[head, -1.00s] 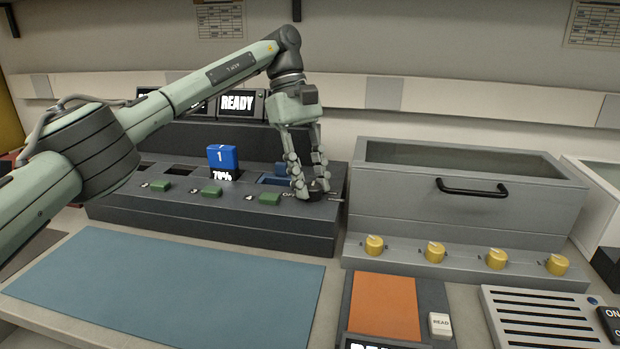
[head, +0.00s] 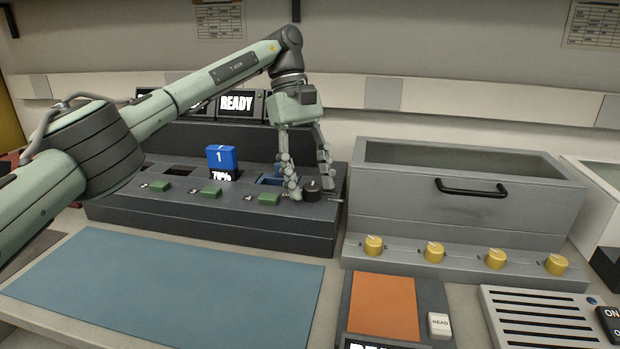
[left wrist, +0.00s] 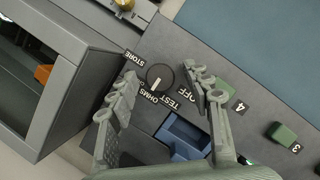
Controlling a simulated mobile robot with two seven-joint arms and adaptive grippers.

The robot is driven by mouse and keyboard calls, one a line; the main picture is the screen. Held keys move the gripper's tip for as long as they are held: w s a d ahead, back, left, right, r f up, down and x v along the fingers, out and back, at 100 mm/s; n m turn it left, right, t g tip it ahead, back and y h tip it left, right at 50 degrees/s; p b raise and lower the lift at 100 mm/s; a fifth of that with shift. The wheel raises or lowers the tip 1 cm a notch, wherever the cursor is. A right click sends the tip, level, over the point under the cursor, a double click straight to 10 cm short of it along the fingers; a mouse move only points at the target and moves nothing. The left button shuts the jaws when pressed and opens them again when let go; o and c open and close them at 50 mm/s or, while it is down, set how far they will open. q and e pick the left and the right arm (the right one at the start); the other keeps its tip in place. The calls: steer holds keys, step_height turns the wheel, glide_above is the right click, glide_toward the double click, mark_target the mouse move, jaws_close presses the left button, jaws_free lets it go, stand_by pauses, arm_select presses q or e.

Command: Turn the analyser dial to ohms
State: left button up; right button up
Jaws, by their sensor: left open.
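The analyser dial (head: 312,193) is a round black knob at the right end of the dark analyser (head: 215,231). In the left wrist view the dial (left wrist: 161,76) has a white pointer line aimed toward the OHMS lettering. STORE, TEST and OFF are printed around it. My left gripper (head: 311,188) is open, its fingers pointing down on either side of the dial. In the left wrist view the two fingers of the left gripper (left wrist: 164,83) stand apart, with gaps to the dial visible. My right gripper is not in view.
A blue block (head: 221,158) marked 1 stands in an analyser slot above several green buttons. A grey bin (head: 465,203) with several yellow knobs stands close on the right. A blue mat (head: 170,290) and an orange pad (head: 383,308) lie in front.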

mark_target(310, 185)
arm_select(q)
step_height(310, 185, up, 10)
stand_by(0.7)
